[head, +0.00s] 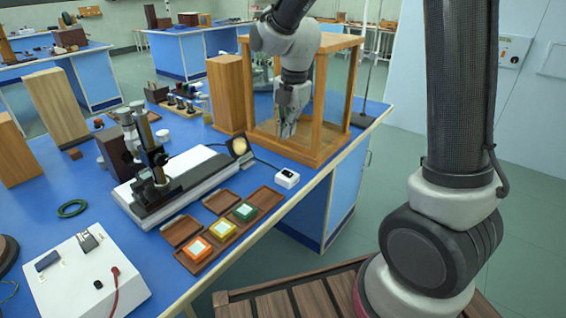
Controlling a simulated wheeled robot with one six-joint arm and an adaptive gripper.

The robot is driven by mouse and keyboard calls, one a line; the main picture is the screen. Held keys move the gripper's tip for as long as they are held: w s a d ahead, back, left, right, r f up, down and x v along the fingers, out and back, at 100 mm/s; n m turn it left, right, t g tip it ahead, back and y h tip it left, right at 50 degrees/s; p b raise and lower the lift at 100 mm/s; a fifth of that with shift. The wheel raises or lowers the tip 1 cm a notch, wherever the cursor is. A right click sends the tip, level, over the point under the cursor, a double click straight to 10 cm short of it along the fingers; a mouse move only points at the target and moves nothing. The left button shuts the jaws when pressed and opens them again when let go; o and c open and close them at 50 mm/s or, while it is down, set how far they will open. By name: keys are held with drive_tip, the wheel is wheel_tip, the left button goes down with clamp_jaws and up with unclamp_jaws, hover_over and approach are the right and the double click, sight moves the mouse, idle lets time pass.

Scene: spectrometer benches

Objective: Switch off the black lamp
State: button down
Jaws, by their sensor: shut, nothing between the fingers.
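The black lamp (249,153) stands at the right end of the spectrometer bench, with a round, pale yellowish face that looks lit. A dark cable runs from near it to a small white switch box (286,178) with a black top part, close to the blue bench's front edge. The switch's rocker position is too small to tell.
Brown trays with orange, yellow and green blocks (245,211) lie in front.

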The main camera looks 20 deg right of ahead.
sight(285, 178)
drive_tip(key=f, duration=0.4)
drive_tip(key=w+f, duration=0.1)
drive_tip(key=f, duration=0.4)
drive_tip(key=a+f, duration=0.1)
drive_tip(key=f, duration=0.4)
drive_tip(key=shift+w, duration=0.15)
drive_tip(key=shift+f, duration=0.25)
drive_tip(key=shift+s+d+r, duration=0.15)
drive_tip(key=shift+s+d, duration=0.3)
drive_tip(key=shift+s, duration=0.1)
drive_tip(key=shift+r, duration=0.1)
